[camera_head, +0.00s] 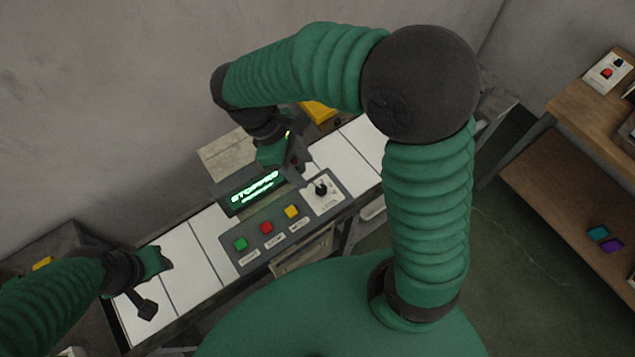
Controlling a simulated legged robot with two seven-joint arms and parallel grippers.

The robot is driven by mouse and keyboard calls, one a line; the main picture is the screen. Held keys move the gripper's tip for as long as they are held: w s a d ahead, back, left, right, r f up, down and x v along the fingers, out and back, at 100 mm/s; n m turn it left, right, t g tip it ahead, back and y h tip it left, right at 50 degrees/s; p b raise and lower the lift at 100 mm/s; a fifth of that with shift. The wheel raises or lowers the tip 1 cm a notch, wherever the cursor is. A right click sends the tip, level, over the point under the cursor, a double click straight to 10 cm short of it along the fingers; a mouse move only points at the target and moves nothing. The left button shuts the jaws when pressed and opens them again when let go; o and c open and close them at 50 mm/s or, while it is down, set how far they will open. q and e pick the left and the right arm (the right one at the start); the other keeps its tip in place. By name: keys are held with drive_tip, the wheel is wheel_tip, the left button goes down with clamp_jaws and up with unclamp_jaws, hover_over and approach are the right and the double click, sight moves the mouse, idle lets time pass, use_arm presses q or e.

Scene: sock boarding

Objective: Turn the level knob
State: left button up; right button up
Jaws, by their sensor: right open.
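The level knob (321,188) is a small dark knob on a white plate at the right end of the grey control panel (278,238). My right gripper (300,168) is open and empty, above and just left of the knob, close to the lit display. The dark fingers partly overlap the panel's back edge, and I cannot tell whether they touch it. My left gripper (147,288) is over the white belt at the lower left, far from the knob.
The display (254,190) reads "STOPPED" in green. Green (240,244), red (266,228) and yellow (291,211) buttons sit left of the knob. The white conveyor (192,255) runs along the wall. A wooden shelf (560,160) stands at right.

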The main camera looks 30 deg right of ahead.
sight(320, 188)
drive_tip(key=x, duration=0.3)
drive_tip(key=w+x, duration=0.1)
drive_tip(key=x, duration=0.6)
drive_tip(key=shift+w+d, duration=0.2)
drive_tip(key=shift+w, duration=0.1)
drive_tip(key=shift+s+f, duration=0.25)
drive_tip(key=shift+s, duration=0.2)
drive_tip(key=shift+w+f, duration=0.1)
drive_tip(key=shift+w, duration=0.1)
drive_tip(key=c, duration=0.4)
use_arm(q)
drive_tip(key=shift+w+d+r+p, duration=0.1)
drive_tip(key=shift+w+r+p, duration=0.15)
drive_tip(key=shift+w, duration=0.35)
use_arm(e)
clamp_jaws()
